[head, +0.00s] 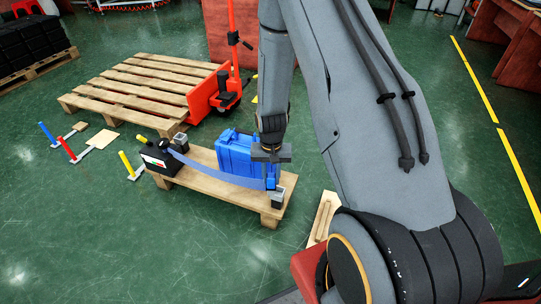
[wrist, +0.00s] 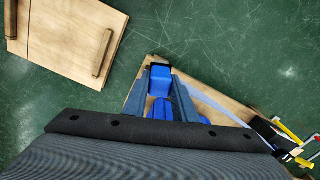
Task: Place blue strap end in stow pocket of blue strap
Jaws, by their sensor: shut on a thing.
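The blue strap (head: 225,174) runs from the black box (head: 158,158) at the pallet's left end, along the front of a blue case (head: 234,152), to my gripper. My gripper (head: 271,182) points down over the right end of the small pallet, shut on the strap's end. In the wrist view my gripper's two fingers (wrist: 167,98) have a blue block-like end (wrist: 159,80) between them, and the pale strap (wrist: 212,103) leads off to the right. A small dark open-topped box (head: 278,198) stands just below and right of the fingertips. I cannot tell which part is the stow pocket.
The small wooden pallet (head: 215,187) carries these things. A second grey box (head: 180,140) stands at its back left. A larger pallet (head: 130,85) and a red pallet jack (head: 210,95) stand behind. A wooden board (wrist: 70,38) lies beside. Floor in front is clear.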

